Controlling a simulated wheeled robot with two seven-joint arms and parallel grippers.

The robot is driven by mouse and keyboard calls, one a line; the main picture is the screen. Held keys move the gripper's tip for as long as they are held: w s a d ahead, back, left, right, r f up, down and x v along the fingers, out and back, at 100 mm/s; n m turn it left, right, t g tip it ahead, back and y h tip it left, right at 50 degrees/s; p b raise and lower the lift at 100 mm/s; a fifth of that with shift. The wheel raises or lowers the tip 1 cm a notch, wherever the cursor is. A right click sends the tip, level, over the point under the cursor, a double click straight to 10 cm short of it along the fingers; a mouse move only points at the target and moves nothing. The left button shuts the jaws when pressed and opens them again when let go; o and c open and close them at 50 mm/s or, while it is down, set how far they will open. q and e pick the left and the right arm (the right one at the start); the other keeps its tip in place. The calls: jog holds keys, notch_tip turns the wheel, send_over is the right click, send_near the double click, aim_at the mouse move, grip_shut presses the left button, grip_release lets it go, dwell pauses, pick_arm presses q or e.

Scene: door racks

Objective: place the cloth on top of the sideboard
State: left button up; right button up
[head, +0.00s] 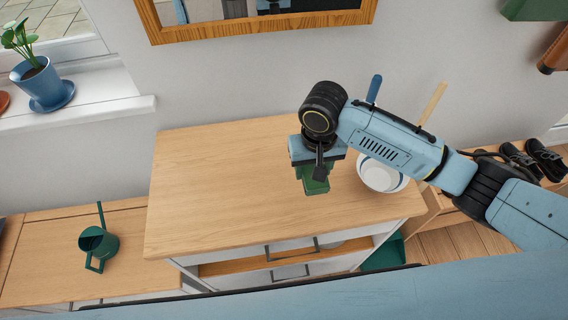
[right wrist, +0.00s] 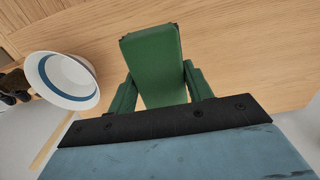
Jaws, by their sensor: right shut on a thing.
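The sideboard (head: 215,190) stands in the middle of the head view, with a light wooden top and drawers in front. Its top also fills much of the right wrist view (right wrist: 245,50). My right gripper (head: 314,182) is over the right part of this top, pointing down. It is shut on a green block-like thing, which I take to be the folded cloth (right wrist: 152,60), between its two green fingers. The head view does not clearly show whether the cloth touches the top. My left gripper is not in view.
A white bowl (head: 380,176) with a blue band, also in the right wrist view (right wrist: 62,82), is near the sideboard's right edge. A green watering can (head: 98,246) stands on a lower surface at left. The sideboard's left and middle top is clear.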

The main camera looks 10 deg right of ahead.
notch_tip(320, 180, down, 10)
jog(key=shift+f+b, duration=0.1)
jog(key=shift+b, duration=0.4)
jog(key=shift+f, duration=0.1)
jog(key=o, duration=0.9)
jog(key=shift+o, duration=0.2)
notch_tip(320, 180, up, 12)
jog(key=shift+r+p, duration=0.2)
jog(key=shift+p, duration=0.4)
